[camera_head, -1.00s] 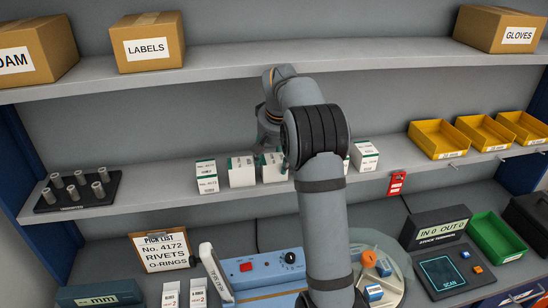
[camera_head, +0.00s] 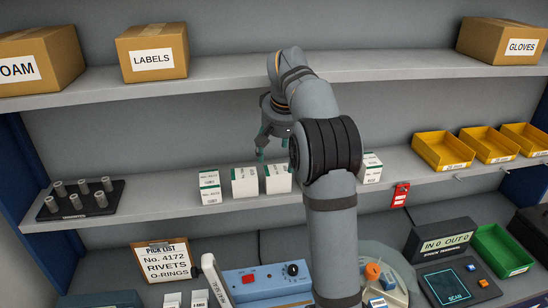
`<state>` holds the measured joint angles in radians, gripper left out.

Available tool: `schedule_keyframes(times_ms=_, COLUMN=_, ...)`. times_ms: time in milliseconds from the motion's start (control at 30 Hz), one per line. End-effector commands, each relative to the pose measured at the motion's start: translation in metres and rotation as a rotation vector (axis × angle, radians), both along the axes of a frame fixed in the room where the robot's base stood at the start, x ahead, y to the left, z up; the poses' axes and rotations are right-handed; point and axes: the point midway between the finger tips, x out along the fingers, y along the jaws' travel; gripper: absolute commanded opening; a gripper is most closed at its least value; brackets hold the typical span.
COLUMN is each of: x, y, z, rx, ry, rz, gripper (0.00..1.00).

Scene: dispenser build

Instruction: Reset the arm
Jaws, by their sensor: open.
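My gripper (camera_head: 273,147) hangs pointing down in front of the middle shelf, open and with nothing seen between its fingers. Its fingertips are just above the tops of the white cartons with green trim. Three of these cartons stand in a row below and left of my arm: the left carton (camera_head: 210,187), the middle carton (camera_head: 245,182) and the right carton (camera_head: 278,179). Another white carton (camera_head: 371,168) shows to the right of my arm. My arm hides the shelf between them.
The upper shelf (camera_head: 225,72) with its cardboard boxes is close above my gripper. A black rack of grey cylinders (camera_head: 80,200) stands at left, yellow bins (camera_head: 443,150) at right. Below are a clipboard (camera_head: 163,262), a blue device (camera_head: 262,282) and a terminal (camera_head: 443,243).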

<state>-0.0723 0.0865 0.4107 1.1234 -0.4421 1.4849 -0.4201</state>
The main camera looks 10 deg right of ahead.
Motion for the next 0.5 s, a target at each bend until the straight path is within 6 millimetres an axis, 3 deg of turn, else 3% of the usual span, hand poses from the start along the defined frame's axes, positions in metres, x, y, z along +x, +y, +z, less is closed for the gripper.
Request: schedule_keyframes(times_ms=500, x=-0.0009, y=0.0000, z=0.0000, rx=0.000, ry=0.003, rz=0.000, gripper=0.65)
